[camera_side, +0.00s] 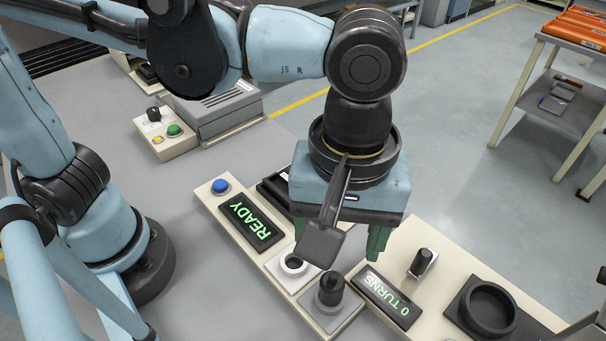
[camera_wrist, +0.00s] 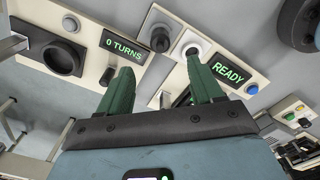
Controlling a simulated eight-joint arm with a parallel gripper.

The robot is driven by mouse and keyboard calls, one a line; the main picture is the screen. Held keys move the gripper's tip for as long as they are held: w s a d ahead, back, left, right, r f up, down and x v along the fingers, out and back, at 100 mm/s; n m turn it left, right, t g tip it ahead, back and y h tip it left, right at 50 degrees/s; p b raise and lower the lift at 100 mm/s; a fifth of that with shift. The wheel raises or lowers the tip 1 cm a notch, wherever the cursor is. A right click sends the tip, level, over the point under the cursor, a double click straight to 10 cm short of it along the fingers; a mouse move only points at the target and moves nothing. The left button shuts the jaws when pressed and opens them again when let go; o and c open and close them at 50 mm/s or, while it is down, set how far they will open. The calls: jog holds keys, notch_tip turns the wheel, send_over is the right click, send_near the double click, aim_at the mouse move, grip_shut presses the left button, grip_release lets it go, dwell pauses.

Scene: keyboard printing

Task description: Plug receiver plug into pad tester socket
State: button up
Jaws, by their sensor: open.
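A black upright cylinder with a rounded top (camera_side: 331,288), which looks like the receiver plug, stands on a grey square plate. It also shows in the wrist view (camera_wrist: 160,39). Beside it is a white ring-shaped socket (camera_side: 293,262) on a white square, also in the wrist view (camera_wrist: 192,49). It sits on the cream panel with the READY display (camera_side: 251,224). My gripper (camera_wrist: 160,68) has two green fingers spread apart with nothing held between them.
A "0 TURNS" display (camera_side: 388,296), a small black knob (camera_side: 422,262) and a black round cup (camera_side: 488,308) are on the right panel. A blue button (camera_side: 220,186) is at the READY panel's far end. A dark tray (camera_side: 271,188) lies partly behind my gripper.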

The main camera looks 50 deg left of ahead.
aim_at(333, 281)
notch_tip(333, 281, down, 12)
jog(key=shift+r, duration=0.15)
dwell(0.5)
jog(key=shift+c, duration=0.2)
grip_shut()
dwell(0.4)
jog(key=shift+r, duration=0.2)
jog(key=shift+r, duration=1.35)
jog(key=shift+r, duration=2)
